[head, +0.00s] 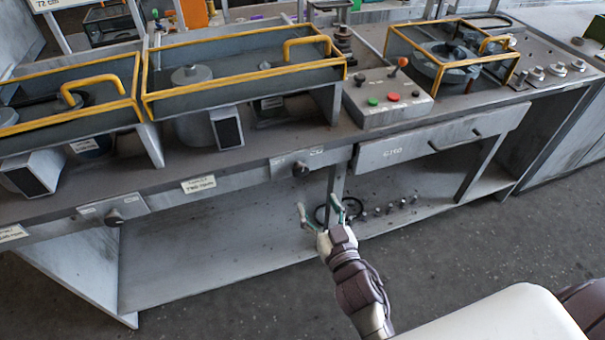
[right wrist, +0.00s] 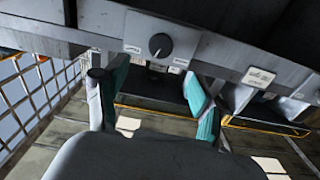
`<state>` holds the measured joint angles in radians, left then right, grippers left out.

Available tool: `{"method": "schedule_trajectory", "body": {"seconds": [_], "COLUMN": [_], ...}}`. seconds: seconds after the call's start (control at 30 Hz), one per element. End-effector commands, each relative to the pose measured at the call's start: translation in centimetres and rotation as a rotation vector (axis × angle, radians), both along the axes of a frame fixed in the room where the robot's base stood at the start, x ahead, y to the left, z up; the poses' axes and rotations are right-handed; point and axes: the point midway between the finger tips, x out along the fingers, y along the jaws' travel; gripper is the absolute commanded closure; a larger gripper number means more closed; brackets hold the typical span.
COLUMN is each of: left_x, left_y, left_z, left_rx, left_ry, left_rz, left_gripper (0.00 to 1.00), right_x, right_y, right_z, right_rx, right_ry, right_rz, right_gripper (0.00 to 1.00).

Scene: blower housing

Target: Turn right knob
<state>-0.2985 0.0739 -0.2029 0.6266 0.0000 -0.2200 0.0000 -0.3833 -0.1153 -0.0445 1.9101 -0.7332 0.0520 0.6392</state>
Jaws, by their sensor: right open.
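The right knob (head: 300,169) is a dark round knob on a grey plate on the bench's front edge. It also shows in the right wrist view (right wrist: 160,46), at the top, beyond my fingers. A second, left knob (head: 115,217) sits on a similar plate further left. My right gripper (head: 319,211) is open and empty, a little below the right knob in the head view and apart from it. Its spread green-and-dark fingers show in the right wrist view (right wrist: 154,98) with nothing between them. My left gripper is not in view.
The bench (head: 240,176) carries yellow-framed guards (head: 245,65) and a control box (head: 388,98) with buttons. A drawer (head: 440,140) is to the right of the knob. A lower shelf (head: 215,250) holds a black ring and small parts. The space before the knob looks clear.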

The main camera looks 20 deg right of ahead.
Motion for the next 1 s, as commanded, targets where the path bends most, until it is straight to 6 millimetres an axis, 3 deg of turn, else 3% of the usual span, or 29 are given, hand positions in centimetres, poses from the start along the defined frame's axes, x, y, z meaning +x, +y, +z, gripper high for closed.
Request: {"method": "schedule_trajectory", "body": {"seconds": [0.3, 0.5, 0.93, 1.0], "left_x": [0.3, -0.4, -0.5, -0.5], "left_y": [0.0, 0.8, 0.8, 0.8], "left_z": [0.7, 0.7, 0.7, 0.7], "left_rx": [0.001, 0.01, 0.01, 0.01], "left_ry": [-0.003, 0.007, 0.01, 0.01], "left_rz": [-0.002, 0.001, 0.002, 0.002], "left_gripper": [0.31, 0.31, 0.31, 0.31], "right_x": [7.0, 9.7, 10.7, 10.7], "right_y": [0.3, 0.4, 0.4, 0.4], "right_z": [0.1, 0.0, -0.1, -0.1], "right_rx": [-0.001, -0.001, 0.0, 0.0], "right_ry": [-0.001, 0.0, 0.002, 0.002], "right_rz": [0.001, 0.001, 0.001, 0.001], "right_gripper": [0.31, 0.31, 0.31, 0.41]}}
